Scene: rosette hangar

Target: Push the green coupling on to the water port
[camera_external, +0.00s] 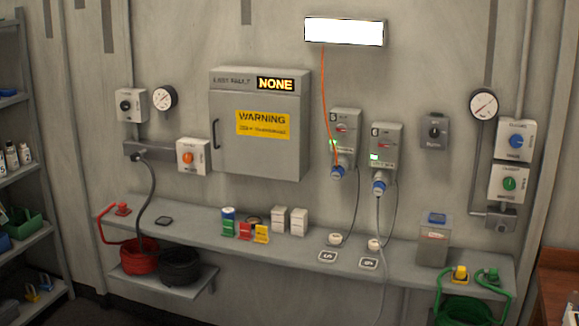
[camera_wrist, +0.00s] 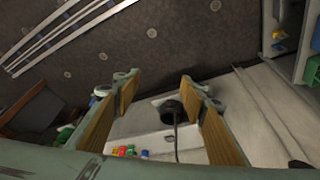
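In the external view, a green coupling (camera_external: 491,274) sits at the right end of the long shelf, with a green hose coil (camera_external: 463,309) hanging below it. I take the grey fitting (camera_external: 501,217) on the right wall, under the box with the green knob (camera_external: 509,184), as the water port; its label is too small to read. My arm does not show in the external view. In the wrist view my gripper (camera_wrist: 160,89) is open, with nothing between its fingers. The wrist view does not clearly show the green coupling or the water port.
A yellow piece (camera_external: 460,274) and a grey canister (camera_external: 435,239) are near the green coupling. A black cable (camera_external: 152,195) runs from the left wall fitting. Beyond my fingers, the wrist view shows a round black thing (camera_wrist: 171,110) with a cable on a pale surface.

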